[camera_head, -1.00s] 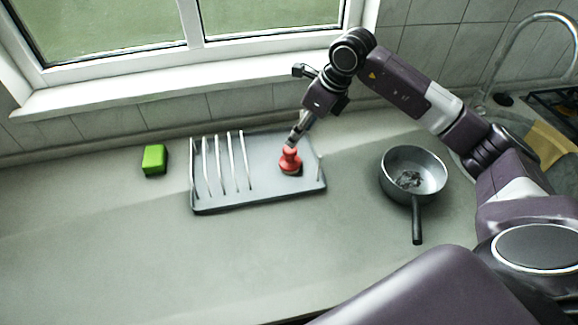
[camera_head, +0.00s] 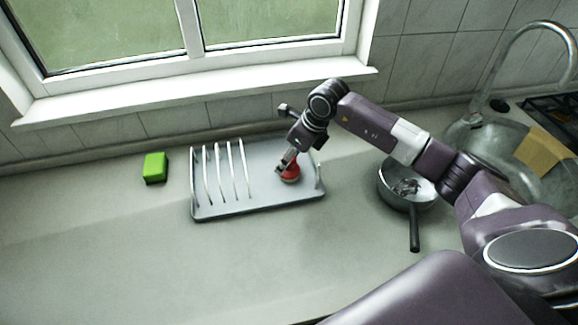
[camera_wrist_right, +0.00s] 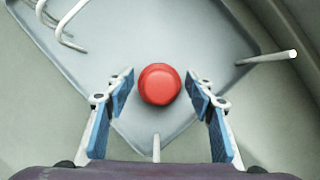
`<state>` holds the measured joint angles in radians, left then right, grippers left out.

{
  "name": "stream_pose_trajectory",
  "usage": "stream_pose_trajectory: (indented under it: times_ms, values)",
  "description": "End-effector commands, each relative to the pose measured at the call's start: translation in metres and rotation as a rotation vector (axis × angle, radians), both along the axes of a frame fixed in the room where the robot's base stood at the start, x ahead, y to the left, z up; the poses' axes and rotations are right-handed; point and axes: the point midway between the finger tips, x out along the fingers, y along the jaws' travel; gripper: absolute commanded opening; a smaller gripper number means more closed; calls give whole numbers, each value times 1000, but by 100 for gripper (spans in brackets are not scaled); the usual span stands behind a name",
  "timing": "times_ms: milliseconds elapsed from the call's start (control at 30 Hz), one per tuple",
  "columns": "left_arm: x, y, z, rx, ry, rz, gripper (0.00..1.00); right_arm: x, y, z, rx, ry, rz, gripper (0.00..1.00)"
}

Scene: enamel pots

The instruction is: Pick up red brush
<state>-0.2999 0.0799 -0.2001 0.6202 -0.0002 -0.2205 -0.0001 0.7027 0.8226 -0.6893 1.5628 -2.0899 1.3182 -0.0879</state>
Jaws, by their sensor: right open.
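The red brush (camera_head: 290,174) stands on the grey dish rack (camera_head: 262,206), on the right part of its tray. In the right wrist view its round red top (camera_wrist_right: 159,84) shows from above. My right gripper (camera_head: 284,166) is at the brush and partly covers it in the head view. In the wrist view the right gripper (camera_wrist_right: 160,92) is open, with one blue-padded finger on each side of the red top and gaps on both sides. My left gripper is not in view.
Wire dividers (camera_head: 228,172) stand on the left part of the rack, and a prong (camera_wrist_right: 268,57) stands at its edge. A green sponge (camera_head: 155,167) lies to the left. A grey pan (camera_head: 408,196) stands to the right, before the sink (camera_head: 482,130). The front counter is clear.

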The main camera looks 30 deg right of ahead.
Motion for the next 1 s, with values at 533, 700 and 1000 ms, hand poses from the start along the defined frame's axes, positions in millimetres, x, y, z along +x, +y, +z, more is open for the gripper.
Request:
stream_pose_trajectory:
  times_ms: [533,700,1000]
  values:
    - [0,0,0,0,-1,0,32,0,0,0,-1,1,0,4]
    - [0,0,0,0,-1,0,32,0,0,0,0,0,0,3]
    - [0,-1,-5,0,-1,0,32,1,-1,15,-2,-4,1,3]
